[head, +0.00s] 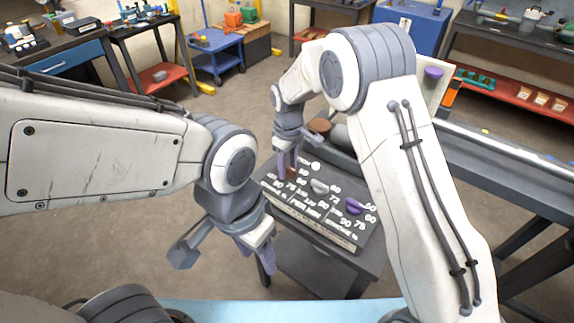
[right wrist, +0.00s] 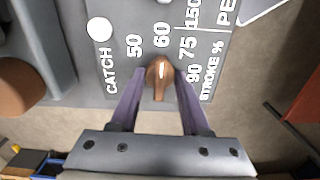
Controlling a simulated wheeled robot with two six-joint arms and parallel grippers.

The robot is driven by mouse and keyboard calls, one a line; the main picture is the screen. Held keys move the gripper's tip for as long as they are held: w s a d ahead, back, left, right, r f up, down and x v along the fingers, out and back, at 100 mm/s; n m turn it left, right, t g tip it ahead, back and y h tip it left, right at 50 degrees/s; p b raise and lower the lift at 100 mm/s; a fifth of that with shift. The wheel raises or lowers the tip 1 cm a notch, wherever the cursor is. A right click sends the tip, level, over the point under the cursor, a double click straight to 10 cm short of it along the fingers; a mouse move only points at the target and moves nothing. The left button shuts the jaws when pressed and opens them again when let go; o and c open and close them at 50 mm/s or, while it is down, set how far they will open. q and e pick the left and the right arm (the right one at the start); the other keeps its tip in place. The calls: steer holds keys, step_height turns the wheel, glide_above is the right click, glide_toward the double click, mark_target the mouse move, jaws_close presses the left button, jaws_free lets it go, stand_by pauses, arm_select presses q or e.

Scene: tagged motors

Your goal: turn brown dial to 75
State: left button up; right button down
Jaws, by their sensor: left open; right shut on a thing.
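The brown dial (right wrist: 160,77) sits on a dark grey panel (right wrist: 122,20) with white numbers 50, 60, 75 and 90 around it and the words STROKE %. Its pale line points up in the right wrist view, about at 60. My right gripper (right wrist: 158,82) has its purple fingers on both sides of the dial and is shut on it. In the head view my right gripper (head: 288,164) covers most of the dial at the panel's far left. My left gripper (head: 257,247) is open and empty, in front of the panel's near left edge.
A grey dial (head: 319,186) and a purple dial (head: 354,206) stand to the right on the same panel. A white round spot (right wrist: 99,29) is beside CATCH. A brown round thing (head: 320,125) lies behind the panel. Open floor lies left of the stand.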

mark_target(288, 166)
steer(key=m+p, duration=0.1)
steer(key=m, duration=0.3)
steer(key=shift+w+r, duration=0.1)
steer(key=shift+m, duration=2.1)
steer(key=shift+w, duration=0.1)
steer(key=c, duration=0.7)
jaws_free()
steer(key=o, duration=0.3)
step_height(288, 166, up, 10)
steer(key=shift+r+b, duration=0.2)
steer(key=shift+b, duration=0.3)
